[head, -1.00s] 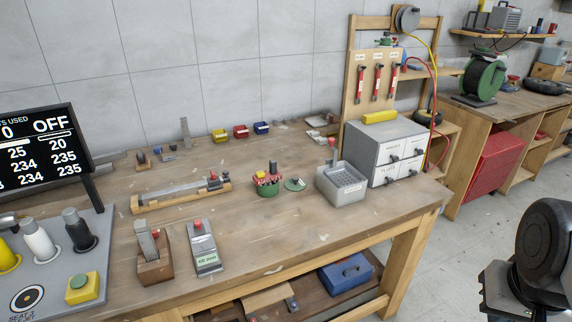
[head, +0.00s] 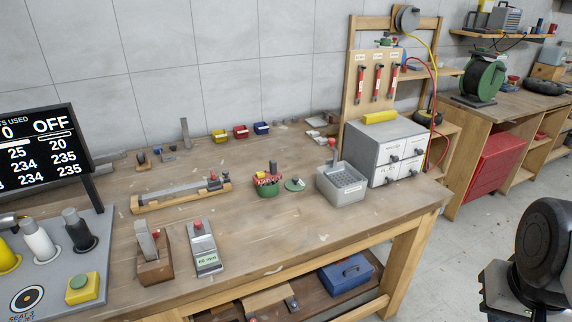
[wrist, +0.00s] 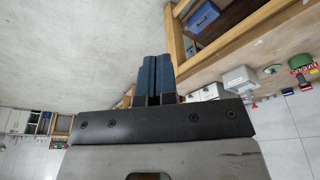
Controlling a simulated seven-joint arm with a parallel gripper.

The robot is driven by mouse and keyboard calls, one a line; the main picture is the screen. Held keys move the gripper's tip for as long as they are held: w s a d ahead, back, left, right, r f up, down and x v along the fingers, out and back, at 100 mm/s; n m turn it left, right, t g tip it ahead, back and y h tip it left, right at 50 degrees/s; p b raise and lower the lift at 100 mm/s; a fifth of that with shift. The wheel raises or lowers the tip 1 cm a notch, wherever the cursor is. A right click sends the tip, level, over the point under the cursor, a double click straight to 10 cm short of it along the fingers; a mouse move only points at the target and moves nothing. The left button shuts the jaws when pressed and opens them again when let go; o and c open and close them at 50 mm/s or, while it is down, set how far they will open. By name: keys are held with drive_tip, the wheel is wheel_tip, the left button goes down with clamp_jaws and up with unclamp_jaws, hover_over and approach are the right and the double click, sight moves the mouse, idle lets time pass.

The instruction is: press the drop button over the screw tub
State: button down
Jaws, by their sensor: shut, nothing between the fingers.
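A light grey tub (head: 343,192) with a gridded top stands near the right end of the workbench. A red button (head: 332,142) on a short post rises at its back left, above the rim. A label on the tub is too small to read, so I cannot tell for sure that this is the screw tub. A grey tub (wrist: 240,79) also shows in the wrist view, beyond my gripper. My gripper (wrist: 153,60) is shut and empty, its dark blue fingers together, apart from the bench. The head view does not show its fingers.
A grey drawer cabinet (head: 385,150) stands close behind right. A blue box (head: 345,272) sits on the lower shelf. The bench front right is clear.

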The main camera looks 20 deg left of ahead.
drive_tip(key=w+a+r+n+t+h, duration=0.1)
drive_tip(key=w+a+r, duration=0.15)
drive_tip(key=w, duration=0.65)
drive_tip(key=w+a+r+n+h, duration=0.15)
drive_tip(key=w+a, duration=0.25)
drive_tip(key=w, duration=0.4)
drive_tip(key=w+a+n+t, duration=0.2)
drive_tip(key=w+a, duration=1.2)
drive_tip(key=w, duration=0.2)
drive_tip(key=n+t+y, duration=0.2)
drive_tip(key=n+t, duration=0.2)
hover_over(259, 173)
wheel_tip(259, 173, down, 10)
drive_tip(key=shift+f, duration=4.25)
drive_tip(key=shift+f, duration=0.5)
